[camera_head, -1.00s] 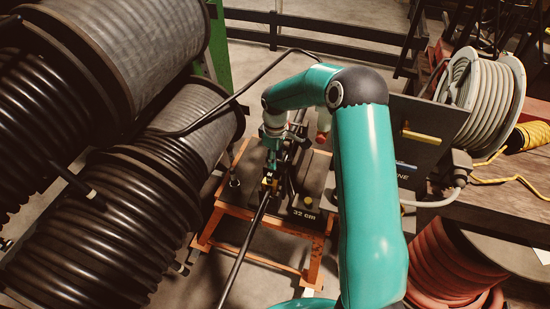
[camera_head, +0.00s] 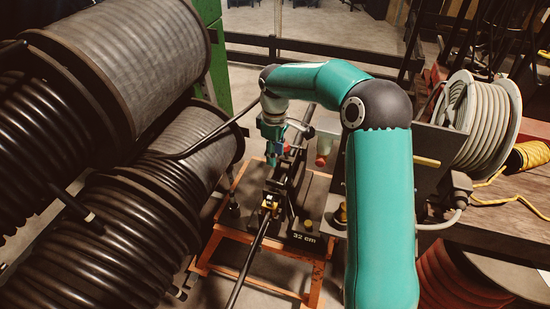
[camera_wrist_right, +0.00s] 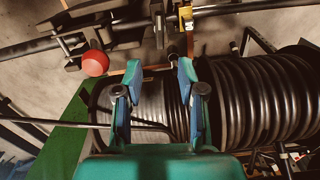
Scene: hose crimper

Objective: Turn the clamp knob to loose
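A black hose or bar (camera_head: 250,252) runs lengthwise over a dark bench on an orange frame (camera_head: 262,240). A small yellow-and-black fitting (camera_head: 270,203) sits on it, also visible at the top of the right wrist view (camera_wrist_right: 186,18). A red round knob (camera_head: 321,160) stands behind, clearer in the right wrist view (camera_wrist_right: 96,63). Small dark knobs are hard to make out; I cannot tell which is the clamp knob. My right gripper (camera_head: 272,160) hangs over the bench behind the yellow fitting. In the right wrist view its fingers (camera_wrist_right: 155,74) are apart with nothing between them.
Large black hose reels (camera_head: 110,235) fill the left side. A grey hose reel (camera_head: 485,120) and yellow rope (camera_head: 530,155) are on the wooden table (camera_head: 490,232) at right. A dark panel (camera_head: 430,165) stands beside my right arm. A green post (camera_head: 212,60) rises behind.

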